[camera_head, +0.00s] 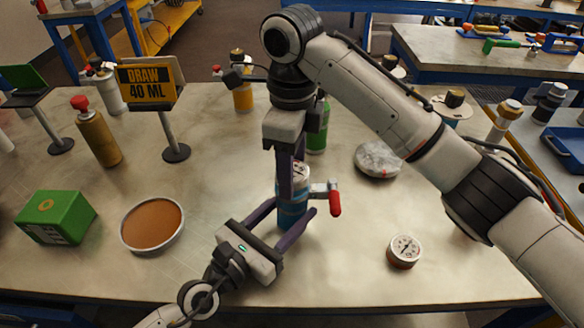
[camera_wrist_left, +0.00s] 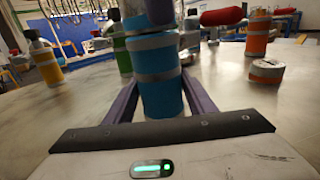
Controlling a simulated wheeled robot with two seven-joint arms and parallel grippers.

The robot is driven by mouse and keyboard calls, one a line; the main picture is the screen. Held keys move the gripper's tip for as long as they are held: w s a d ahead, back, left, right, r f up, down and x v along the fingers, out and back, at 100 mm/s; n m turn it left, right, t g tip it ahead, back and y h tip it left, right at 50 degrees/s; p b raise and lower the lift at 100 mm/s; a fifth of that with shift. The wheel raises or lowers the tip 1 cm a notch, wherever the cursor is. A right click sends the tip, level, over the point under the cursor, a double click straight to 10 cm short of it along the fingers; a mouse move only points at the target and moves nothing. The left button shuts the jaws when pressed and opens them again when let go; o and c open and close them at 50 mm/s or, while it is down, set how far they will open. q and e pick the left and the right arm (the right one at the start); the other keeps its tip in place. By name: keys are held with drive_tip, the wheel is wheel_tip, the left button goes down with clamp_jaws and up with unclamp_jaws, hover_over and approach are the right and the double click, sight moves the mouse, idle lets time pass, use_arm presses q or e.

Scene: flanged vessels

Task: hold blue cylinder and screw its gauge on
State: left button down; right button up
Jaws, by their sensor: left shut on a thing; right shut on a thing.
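The blue cylinder (camera_head: 291,216) stands upright on the table; it also fills the middle of the left wrist view (camera_wrist_left: 160,85). A side valve with a red handle (camera_head: 335,203) sticks out to its right. My left gripper (camera_head: 295,208) is shut around the cylinder's body from the front. My right gripper (camera_head: 292,180) points straight down over the cylinder's top. It is shut on a small white gauge (camera_head: 301,169) there, partly hidden by its fingers. I cannot tell how far the gauge sits in the cylinder.
A loose round gauge (camera_head: 404,250) lies at the right. A pale round disc (camera_head: 378,159) lies behind it. A green box (camera_head: 56,216), brown round dish (camera_head: 152,224), brown cylinder (camera_head: 99,137) and "DRAW 40 ML" sign (camera_head: 147,81) stand left. A green cylinder (camera_head: 318,137) stands close behind.

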drive_tip(key=shift+r, duration=0.1)
drive_tip(key=o, duration=1.1)
drive_tip(key=shift+r, duration=2.2)
